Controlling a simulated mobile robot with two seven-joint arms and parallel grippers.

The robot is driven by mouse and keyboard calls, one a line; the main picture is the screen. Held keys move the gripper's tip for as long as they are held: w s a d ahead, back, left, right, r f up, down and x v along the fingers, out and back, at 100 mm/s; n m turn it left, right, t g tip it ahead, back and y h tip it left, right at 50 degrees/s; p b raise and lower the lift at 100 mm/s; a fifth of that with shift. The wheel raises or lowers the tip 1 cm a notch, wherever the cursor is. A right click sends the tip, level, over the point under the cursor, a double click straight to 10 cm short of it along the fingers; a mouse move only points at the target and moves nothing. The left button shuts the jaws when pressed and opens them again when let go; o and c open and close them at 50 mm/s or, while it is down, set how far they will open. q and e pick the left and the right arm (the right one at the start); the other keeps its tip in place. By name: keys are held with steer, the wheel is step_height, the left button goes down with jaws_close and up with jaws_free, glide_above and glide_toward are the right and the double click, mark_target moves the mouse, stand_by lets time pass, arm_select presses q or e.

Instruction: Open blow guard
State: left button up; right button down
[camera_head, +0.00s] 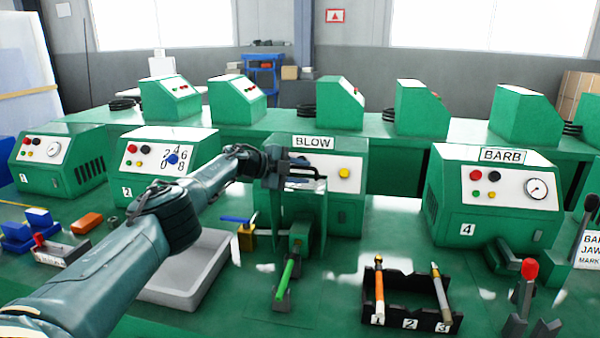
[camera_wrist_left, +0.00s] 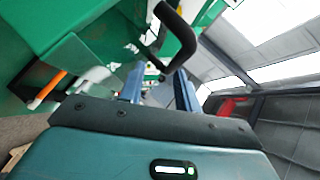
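The green machine labelled BLOW (camera_head: 345,200) stands at the middle of the bench. In front of its left half is a darker green upright part (camera_head: 300,212), perhaps the guard, partly hidden by my arm. My left gripper (camera_head: 308,178) is at the upper front of this part. In the left wrist view its two fingers (camera_wrist_left: 158,85) stand apart. A curved black handle (camera_wrist_left: 182,38) shows just beyond and between the fingertips; I see no grip on it, and contact is unclear. My right gripper is not in view.
A green-handled lever (camera_head: 287,278) sticks out below the BLOW machine. A grey tray (camera_head: 185,280) lies under my left arm. A black rack (camera_head: 408,298) with two tools is at front right. The BARB machine (camera_head: 495,200) stands to the right.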

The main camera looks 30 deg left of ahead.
arm_select(q)
steer(key=shift+a, duration=0.1)
steer(key=shift+s+a+r+p, duration=0.2)
steer(key=shift+s+r+p, duration=0.1)
steer(key=shift+p, duration=0.55)
steer(key=shift+s+a+r+p, duration=0.15)
steer(key=shift+s+a+p, duration=0.1)
steer(key=shift+p, duration=0.35)
steer(key=shift+p+v, duration=0.85)
steer(key=shift+p, duration=0.1)
steer(key=v, duration=0.9)
steer(key=shift+s, duration=0.4)
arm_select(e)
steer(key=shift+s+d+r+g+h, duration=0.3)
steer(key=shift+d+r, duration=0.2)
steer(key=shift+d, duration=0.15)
